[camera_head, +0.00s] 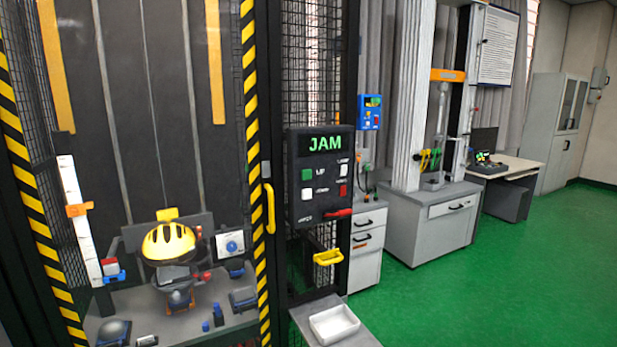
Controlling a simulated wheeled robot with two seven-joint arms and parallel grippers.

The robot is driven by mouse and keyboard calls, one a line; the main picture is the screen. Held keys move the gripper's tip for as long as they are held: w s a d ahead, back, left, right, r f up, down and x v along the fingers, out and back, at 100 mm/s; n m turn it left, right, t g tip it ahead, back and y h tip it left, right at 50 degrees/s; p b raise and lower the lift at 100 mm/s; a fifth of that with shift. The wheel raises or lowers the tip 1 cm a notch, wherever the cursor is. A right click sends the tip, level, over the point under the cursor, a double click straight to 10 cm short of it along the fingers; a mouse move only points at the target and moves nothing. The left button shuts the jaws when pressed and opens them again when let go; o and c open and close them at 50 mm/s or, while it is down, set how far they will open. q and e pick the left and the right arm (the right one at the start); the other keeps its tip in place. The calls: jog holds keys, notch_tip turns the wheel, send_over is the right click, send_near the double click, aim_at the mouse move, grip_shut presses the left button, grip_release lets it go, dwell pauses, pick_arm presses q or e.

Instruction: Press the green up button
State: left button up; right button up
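The dark control panel (320,178) is mounted on the mesh post right of the cage door, with a display (325,144) reading JAM in green. The green button (307,175) sits at the panel's upper left, with a small label beside it that seems to read UP. Below it is a white button (307,194). On the right side are another white button (343,170) and a red button (342,190). A red lever (338,212) is at the lower edge. Neither of my grippers shows in this view.
A yellow door handle (269,208) and a yellow latch (328,258) are near the panel. A white tray (334,323) stands on a ledge below. Inside the cage is a yellow helmet (168,241). Green floor (500,290) is clear at the right.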

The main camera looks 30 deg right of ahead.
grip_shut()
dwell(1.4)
